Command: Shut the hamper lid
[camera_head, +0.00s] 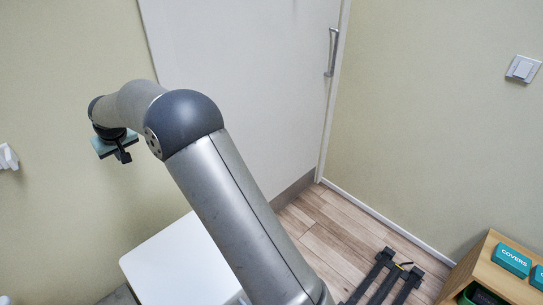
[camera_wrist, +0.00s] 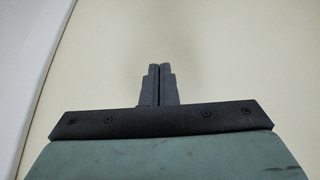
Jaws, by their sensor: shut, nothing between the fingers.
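My gripper (camera_head: 123,156) is at the upper left in the head view, in front of the pale yellow-green wall. In the wrist view, its two dark fingers (camera_wrist: 159,72) are together with nothing between them. A white flat-topped piece (camera_head: 170,262) stands below my gripper at the lower left of the head view, partly hidden by my arm. I cannot tell whether it is the hamper or its lid. No other hamper can be made out. The wrist view shows only a plain pale surface beyond the fingers and a whitish band at the left edge.
A white door (camera_head: 250,75) with a metal handle (camera_head: 332,52) is behind my arm. A wooden shelf unit (camera_head: 492,277) with a green box marked COVERS (camera_head: 511,261) stands at the lower right. A light switch (camera_head: 523,69) is on the right wall. Wood floor (camera_head: 335,232) shows near the door.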

